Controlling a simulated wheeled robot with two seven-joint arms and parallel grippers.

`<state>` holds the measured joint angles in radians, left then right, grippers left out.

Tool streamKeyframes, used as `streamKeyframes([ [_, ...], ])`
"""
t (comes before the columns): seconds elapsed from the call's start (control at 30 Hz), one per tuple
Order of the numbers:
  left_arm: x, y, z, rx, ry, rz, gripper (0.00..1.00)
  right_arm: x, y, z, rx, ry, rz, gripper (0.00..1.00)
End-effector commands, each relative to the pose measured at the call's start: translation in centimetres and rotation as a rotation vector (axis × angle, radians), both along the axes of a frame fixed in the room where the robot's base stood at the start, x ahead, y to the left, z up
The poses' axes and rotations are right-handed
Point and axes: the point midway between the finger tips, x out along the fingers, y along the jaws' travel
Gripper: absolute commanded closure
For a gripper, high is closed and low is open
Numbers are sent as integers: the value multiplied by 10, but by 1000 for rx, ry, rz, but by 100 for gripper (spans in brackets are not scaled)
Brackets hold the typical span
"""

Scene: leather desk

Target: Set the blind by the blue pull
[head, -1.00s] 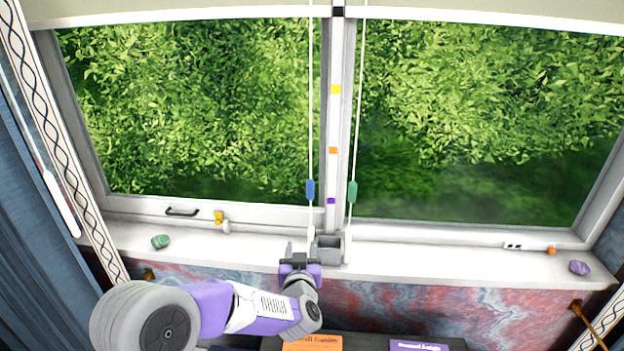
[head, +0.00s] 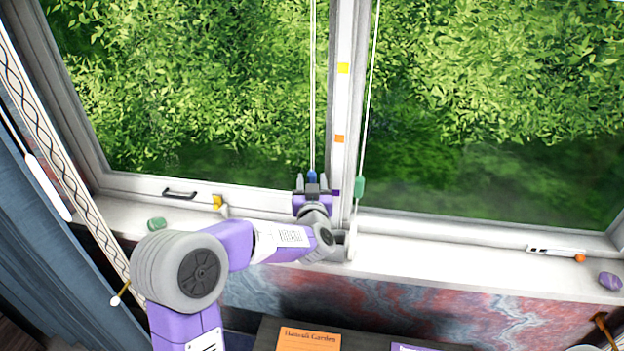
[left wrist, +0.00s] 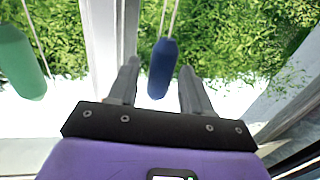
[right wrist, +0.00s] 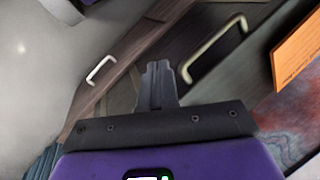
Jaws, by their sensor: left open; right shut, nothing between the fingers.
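The blue pull (head: 312,175) hangs on its cord in front of the left window pane, beside the middle post. My left gripper (head: 312,186) is at the pull's height in the head view and hides its lower part. In the left wrist view the blue pull (left wrist: 162,68) hangs between the two open fingers, with gaps on both sides. The blind itself is out of the head view now. My right gripper (right wrist: 158,85) is shut and empty, and shows only in the right wrist view.
A green pull (head: 359,188) hangs close by on the right; it also shows in the left wrist view (left wrist: 20,62). The post bears yellow (head: 343,68), orange (head: 339,139) and purple marks. A green stone (head: 157,224) and a purple stone (head: 610,279) lie on the sill.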

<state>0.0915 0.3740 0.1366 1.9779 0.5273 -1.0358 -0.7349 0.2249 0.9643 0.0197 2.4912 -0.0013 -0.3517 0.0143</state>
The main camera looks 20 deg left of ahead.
Motion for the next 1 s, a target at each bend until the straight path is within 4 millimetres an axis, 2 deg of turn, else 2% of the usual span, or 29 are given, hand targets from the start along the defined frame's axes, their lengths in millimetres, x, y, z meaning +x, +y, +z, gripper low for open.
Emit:
streamKeyframes([
  [0.13, 9, 5, 0, 0, 1, 0, 51, 0, 0, 1, 0, -1, 0, 100],
  [0.4, 10, 5, 0, 0, 1, -1, 51, 0, 0, 1, 0, -1, 0, 100],
  [0.47, 10, 5, 0, 0, 1, -1, 58, 0, 0, 1, 0, -1, 0, 100],
  [0.73, 10, 5, 0, 0, 1, -1, 100, 0, 0, 1, 0, -1, 0, 100],
  [1.0, 10, 5, 1, 0, 1, -1, 100, 0, 0, 2, 0, -1, 0, 100],
])
